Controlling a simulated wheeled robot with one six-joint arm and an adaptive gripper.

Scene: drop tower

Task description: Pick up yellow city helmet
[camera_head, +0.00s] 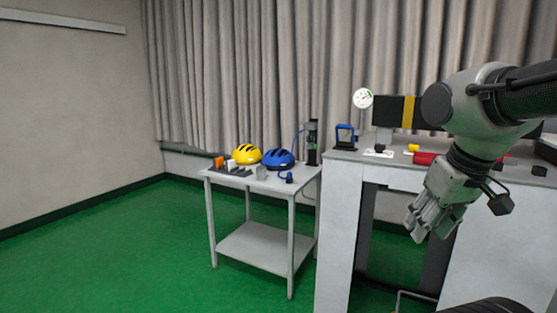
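The yellow helmet (246,154) sits on the top of a light grey side table (281,185), toward its back left. It has dark vent slots. A blue helmet (278,158) stands close to its right on the same table. My gripper (422,229) hangs pointing down at the right of the picture, in front of the workbench. It is well to the right of the yellow helmet and apart from it. I see nothing held in it, but I cannot tell how far its fingers are apart.
Small orange, white and dark items (221,163) lie left of the helmets. A dark upright device (312,142) stands at the table's back right. The workbench (339,220) with tools stands to the right. Green floor (120,250) is open at the left and front.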

